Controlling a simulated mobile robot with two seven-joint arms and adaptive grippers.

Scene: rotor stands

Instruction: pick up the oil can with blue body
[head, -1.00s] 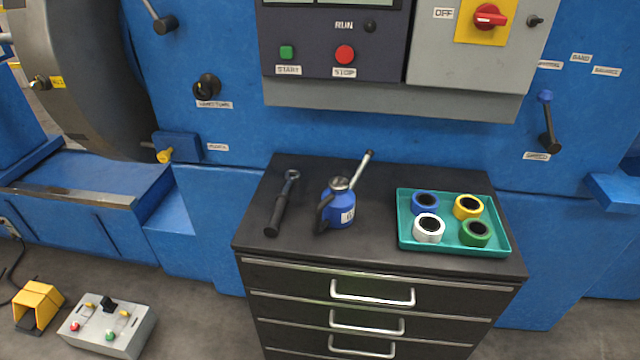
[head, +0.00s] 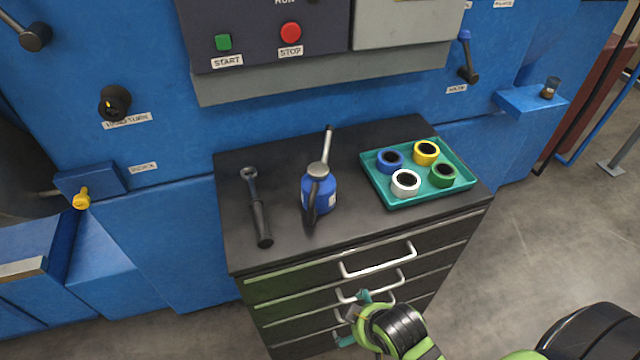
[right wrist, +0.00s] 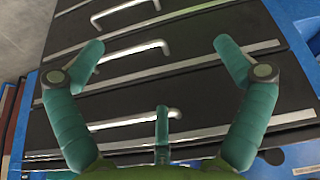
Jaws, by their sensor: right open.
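The oil can (head: 325,193) has a blue body, a dark handle at its front and a thin spout pointing up and back. It stands upright on the black cabinet top (head: 285,238), between a dark tool and a teal tray. My right gripper (head: 356,318) is in front of the cabinet drawers, below the top and apart from the can. In the right wrist view its teal fingers (right wrist: 155,62) are spread wide with nothing between them, facing the drawer fronts. My left gripper is not in view.
The dark wrench-like tool (head: 258,208) lies left of the can. The teal tray (head: 408,199) with several tape rolls is to its right. Drawer handles (head: 378,262) stick out in front. The blue machine and its control panel (head: 270,50) rise behind the cabinet.

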